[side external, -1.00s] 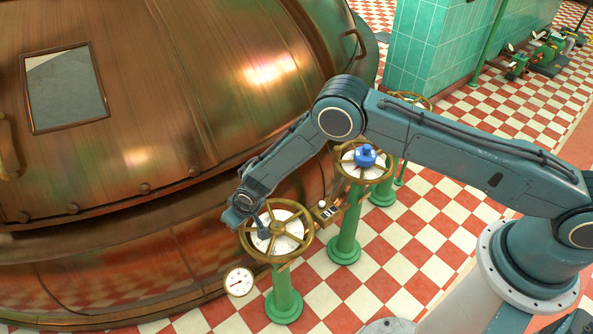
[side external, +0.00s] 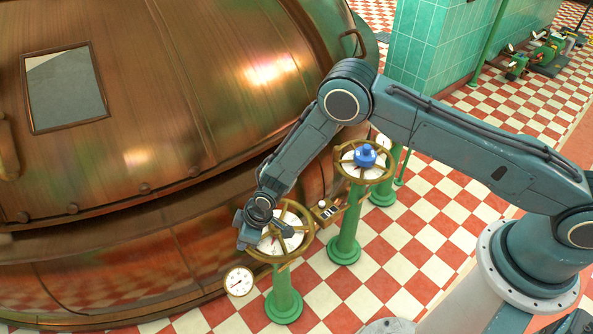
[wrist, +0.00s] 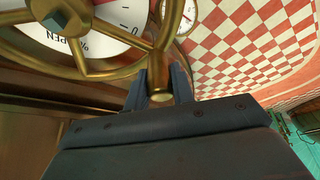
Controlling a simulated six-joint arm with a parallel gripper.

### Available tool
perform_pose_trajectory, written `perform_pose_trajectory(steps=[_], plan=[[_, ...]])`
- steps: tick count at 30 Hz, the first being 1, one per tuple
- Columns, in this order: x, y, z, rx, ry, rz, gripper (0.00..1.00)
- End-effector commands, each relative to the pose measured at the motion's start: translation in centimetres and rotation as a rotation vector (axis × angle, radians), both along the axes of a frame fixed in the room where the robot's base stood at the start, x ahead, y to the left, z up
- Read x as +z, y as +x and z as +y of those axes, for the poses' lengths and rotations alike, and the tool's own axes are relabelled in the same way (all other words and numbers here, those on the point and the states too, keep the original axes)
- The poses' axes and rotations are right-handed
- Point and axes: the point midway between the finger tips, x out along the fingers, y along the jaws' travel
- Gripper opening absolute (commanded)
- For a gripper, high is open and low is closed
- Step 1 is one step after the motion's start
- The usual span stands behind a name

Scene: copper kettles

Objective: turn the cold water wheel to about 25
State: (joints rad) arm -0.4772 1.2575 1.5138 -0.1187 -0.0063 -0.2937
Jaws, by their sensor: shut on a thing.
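The nearer brass handwheel (side external: 305,246) sits on a green pedestal (side external: 284,294) beside the copper kettle. It has a white dial inside its rim. My gripper (side external: 287,230) is over this wheel. In the wrist view, my gripper (wrist: 158,82) has its jaws either side of a brass part of the wheel (wrist: 110,70) at the rim, shut on it. The dial (wrist: 112,22) reads "% OPEN" in part; the pointer's value is not readable. A second brass wheel with a blue hub (side external: 366,156) stands farther back on its own green pedestal. No label naming either wheel is legible.
A round white gauge (side external: 239,281) is beside the gripped wheel. The copper kettle (side external: 140,120) fills the left. Checkered floor (side external: 420,275) is open to the right.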

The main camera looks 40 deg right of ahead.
Motion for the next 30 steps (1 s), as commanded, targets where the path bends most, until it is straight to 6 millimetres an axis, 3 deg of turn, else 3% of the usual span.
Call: perform_pose_trajectory(steps=[9,24,25,28,30], plan=[[0.0,-1.8,0.0,0.063,-0.001,0.004,0.00],[0.0,-2.1,0.0,0.061,0.001,0.006,0.00],[0.0,-2.1,0.0,0.061,0.001,0.006,0.26],[0.0,-2.1,0.0,0.060,0.001,0.005,0.46],[0.0,-2.1,0.0,0.060,0.000,0.004,0.46]])
